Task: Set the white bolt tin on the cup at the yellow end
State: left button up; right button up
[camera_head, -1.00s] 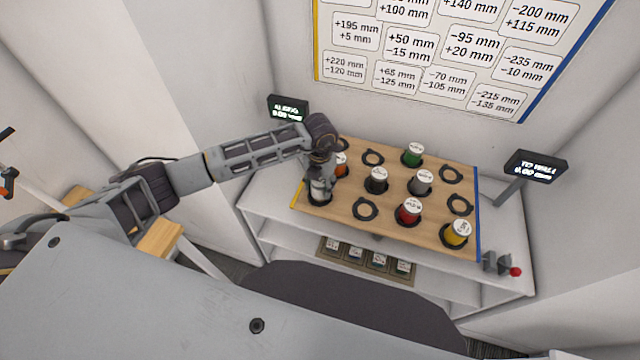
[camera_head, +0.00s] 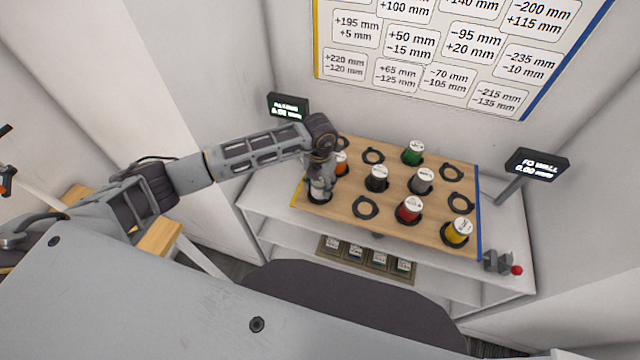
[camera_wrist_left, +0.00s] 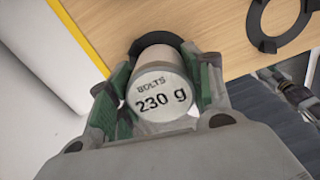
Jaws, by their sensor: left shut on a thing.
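The white bolt tin (camera_wrist_left: 158,92), its lid marked "BOLTS 230 g", sits between the fingers of my left gripper (camera_wrist_left: 155,100) in the left wrist view. In the head view the left gripper (camera_head: 320,184) is shut on it at the front corner of the board's yellow end (camera_head: 296,203). A black ring cup (camera_wrist_left: 142,44) shows behind the far end of the tin, close to the yellow edge. The tin hides most of this cup, and I cannot tell whether it rests on it. My right gripper is out of view.
The wooden board (camera_head: 330,212) holds several tins, including red (camera_head: 409,213), yellow (camera_head: 457,235) and green (camera_head: 412,156), among empty ring cups (camera_head: 365,208). Small displays stand left (camera_head: 288,108) and right (camera_head: 537,165). A tray (camera_head: 343,255) sits on the lower shelf.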

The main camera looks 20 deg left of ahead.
pick_arm(q)
jog(key=shift+f+b, duration=0.35)
jog(key=shift+f, duration=0.15)
jog(key=o, duration=1.3)
jog(key=shift+c, duration=0.2)
jog(key=shift+r, duration=6.05)
